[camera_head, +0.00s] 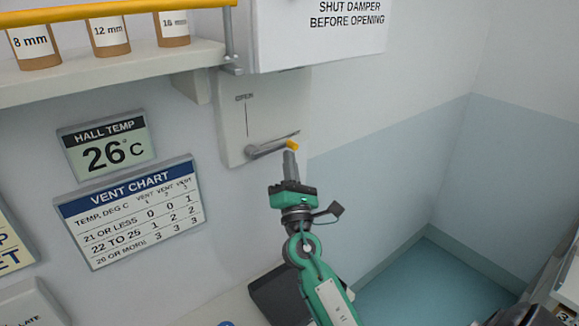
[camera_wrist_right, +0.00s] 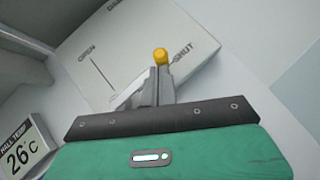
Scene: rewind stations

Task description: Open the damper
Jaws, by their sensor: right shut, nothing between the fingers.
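The damper plate (camera_head: 232,130) is a pale panel on the wall with an OPEN mark at its top. Its grey lever (camera_head: 268,148) points to the right and has a yellow tip (camera_head: 293,146). In the right wrist view the plate (camera_wrist_right: 125,60) also bears SHUT, and the yellow tip (camera_wrist_right: 160,56) is beside that word. My right gripper (camera_head: 290,156) is shut and empty, its fingertips just below the yellow tip. I cannot tell whether they touch it. The fingers (camera_wrist_right: 157,84) hide part of the lever in the right wrist view. My left gripper is not in view.
A sign (camera_head: 350,15) about shutting the damper hangs above the plate. A shelf (camera_head: 120,70) with labelled bobbins and a yellow rail (camera_head: 110,9) is at the upper left. The temperature display (camera_head: 107,147) reads 26 °C above the vent chart (camera_head: 130,215). The wall on the right is clear.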

